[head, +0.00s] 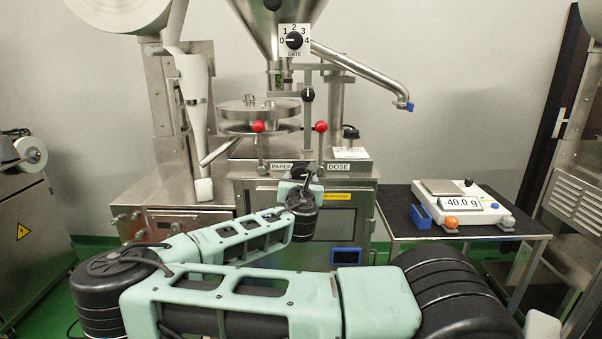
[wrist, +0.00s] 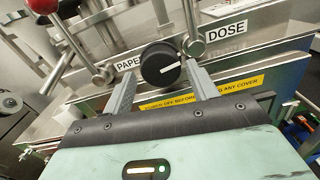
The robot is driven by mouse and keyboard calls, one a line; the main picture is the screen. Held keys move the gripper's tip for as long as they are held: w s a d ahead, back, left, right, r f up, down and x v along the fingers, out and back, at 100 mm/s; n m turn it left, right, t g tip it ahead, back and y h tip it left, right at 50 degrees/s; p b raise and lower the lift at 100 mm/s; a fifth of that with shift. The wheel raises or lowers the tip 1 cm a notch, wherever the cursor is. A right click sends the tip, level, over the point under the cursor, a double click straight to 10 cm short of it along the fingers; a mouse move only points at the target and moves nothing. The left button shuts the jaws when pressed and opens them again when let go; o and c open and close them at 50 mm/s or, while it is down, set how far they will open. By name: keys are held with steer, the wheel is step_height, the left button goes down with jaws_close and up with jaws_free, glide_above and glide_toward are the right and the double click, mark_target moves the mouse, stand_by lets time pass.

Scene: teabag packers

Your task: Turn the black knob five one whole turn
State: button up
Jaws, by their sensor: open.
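In the wrist view a round black knob (wrist: 155,66) with a white pointer line sits on the steel panel between the PAPER and DOSE labels. The line points right and slightly up. My gripper (wrist: 162,74) is open, with one grey finger on each side of the knob. The fingertips come close to its sides; I cannot tell if they touch. In the head view my gripper (head: 311,172) is at the machine's front panel and partly hides the knob.
Red-balled levers (head: 258,127) (head: 321,127) stand close above the panel. A GATE dial (head: 294,40) is on the hopper, and another black knob (head: 350,131) is at the right. A scale (head: 461,203) reads 40.0 g on the black side table (head: 398,200).

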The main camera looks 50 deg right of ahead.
mark_target(302, 175)
steer(key=shift+p+x, duration=0.4)
steer(key=shift+x, duration=2.3)
steer(key=c, duration=0.7)
steer(key=shift+f+m, duration=0.1)
steer(key=shift+m, duration=0.2)
steer(key=m+b, duration=0.1)
steer(key=m, duration=0.2)
steer(key=shift+s+m, duration=0.1)
steer(key=shift+m, duration=0.2)
steer(key=m+b, duration=0.1)
steer(key=m, duration=0.3)
steer(key=shift+d+f+m, duration=0.1)
steer(key=shift+m, duration=0.6)
